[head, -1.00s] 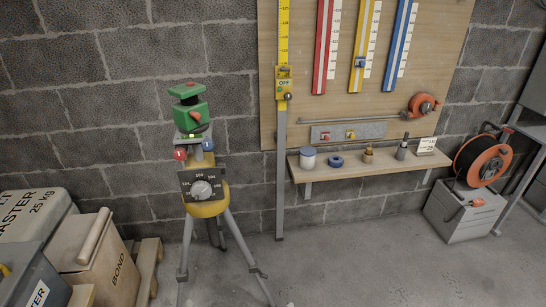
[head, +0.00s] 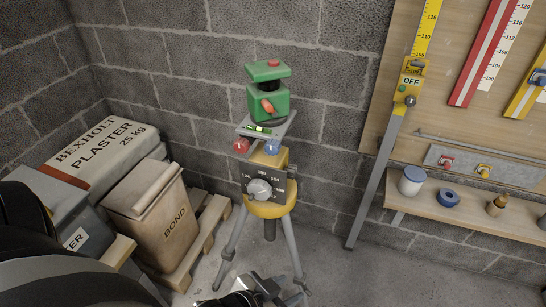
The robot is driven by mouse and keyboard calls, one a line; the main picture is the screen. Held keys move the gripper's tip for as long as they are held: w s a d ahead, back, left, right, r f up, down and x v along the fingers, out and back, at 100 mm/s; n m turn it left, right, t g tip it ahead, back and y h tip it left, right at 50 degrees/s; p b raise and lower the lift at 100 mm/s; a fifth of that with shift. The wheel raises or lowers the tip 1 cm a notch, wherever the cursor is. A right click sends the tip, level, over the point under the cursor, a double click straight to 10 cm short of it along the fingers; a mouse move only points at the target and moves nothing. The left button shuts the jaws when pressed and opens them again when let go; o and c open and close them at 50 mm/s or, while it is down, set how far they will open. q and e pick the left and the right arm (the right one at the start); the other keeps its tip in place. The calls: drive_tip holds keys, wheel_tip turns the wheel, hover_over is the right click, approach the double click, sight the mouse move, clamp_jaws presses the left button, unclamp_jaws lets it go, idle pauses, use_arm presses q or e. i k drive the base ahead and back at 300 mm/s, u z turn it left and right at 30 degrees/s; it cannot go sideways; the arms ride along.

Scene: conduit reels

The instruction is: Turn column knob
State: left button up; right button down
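A pale grey round knob (head: 259,190) sits on a dark numbered dial plate (head: 277,186) on the front of the yellow tripod column (head: 270,208). Above it are a red knob (head: 241,146), a blue knob (head: 272,147) and a green levelling instrument (head: 268,103) with an orange part in front. My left gripper (head: 262,293) shows only partly at the bottom edge, below the knob and apart from it, in front of the tripod legs. Its fingers are too cut off to tell open from shut. My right gripper is out of view.
A pallet (head: 198,240) with a bond sack (head: 150,212) and a plaster sack (head: 100,150) stands left of the tripod. A measuring staff (head: 378,180) and a shelf (head: 470,222) with small containers are on the right. Open floor lies between tripod and shelf.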

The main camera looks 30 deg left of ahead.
sight(292, 169)
drive_tip(key=u, duration=0.5)
drive_tip(key=i, duration=0.45)
drive_tip(key=u, duration=1.4)
drive_tip(key=k, duration=0.5)
drive_tip(key=z, duration=0.3)
drive_tip(key=i, duration=0.5)
